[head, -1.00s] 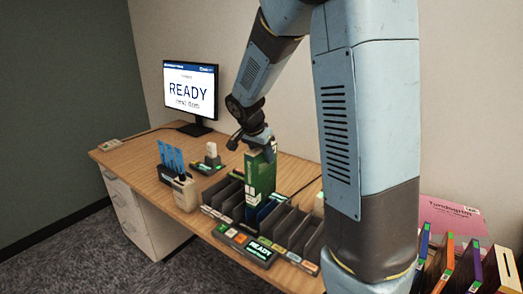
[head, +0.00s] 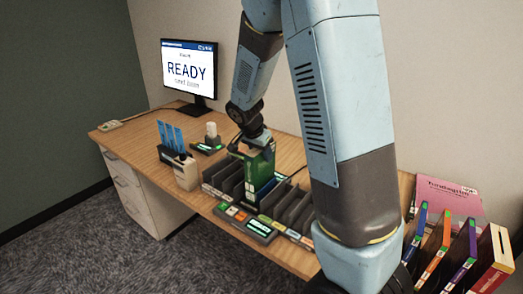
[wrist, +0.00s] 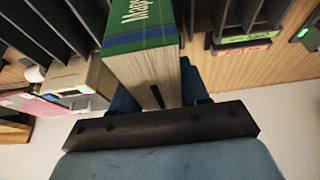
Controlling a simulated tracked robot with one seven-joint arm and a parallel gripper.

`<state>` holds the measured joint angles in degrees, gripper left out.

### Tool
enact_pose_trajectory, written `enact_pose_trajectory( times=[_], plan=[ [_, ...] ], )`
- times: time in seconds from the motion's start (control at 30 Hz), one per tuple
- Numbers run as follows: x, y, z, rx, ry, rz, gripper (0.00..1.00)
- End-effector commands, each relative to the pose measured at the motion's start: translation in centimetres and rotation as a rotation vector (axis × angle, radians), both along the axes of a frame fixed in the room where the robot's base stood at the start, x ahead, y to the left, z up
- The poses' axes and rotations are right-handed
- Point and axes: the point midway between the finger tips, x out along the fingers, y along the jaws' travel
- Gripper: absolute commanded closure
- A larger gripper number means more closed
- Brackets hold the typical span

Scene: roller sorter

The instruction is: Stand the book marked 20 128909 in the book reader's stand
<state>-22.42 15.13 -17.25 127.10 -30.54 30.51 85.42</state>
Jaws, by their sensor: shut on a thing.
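A green book (head: 261,172) with a blue band stands upright over the dark slotted rack on the desk. My gripper (head: 252,140) is above it and shut on its upper end. In the wrist view the same book (wrist: 142,42) shows its green cover, part of a white title and its page edges between the fingers. The number 20 128909 cannot be read on it. The rack's dark dividers (head: 294,208) stand beside the book. The book's lower end is hidden among the dividers, so I cannot tell whether it touches the bottom. I cannot tell which device is the book reader's stand.
A control panel (head: 247,222) with a lit display lies along the rack's front. A monitor (head: 189,72) reading READY stands at the back left. Several books (head: 462,258) and a pink one (head: 449,200) are at right.

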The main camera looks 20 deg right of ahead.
Motion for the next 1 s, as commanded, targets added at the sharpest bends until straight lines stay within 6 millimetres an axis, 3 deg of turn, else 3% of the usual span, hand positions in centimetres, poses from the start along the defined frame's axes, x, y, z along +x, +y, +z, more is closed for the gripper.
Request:
enact_pose_trajectory(
  times=[1.0],
  plan=[
    [0.02,-0.10,-0.93,0.000,0.000,-0.002,1.00]
  ],
)
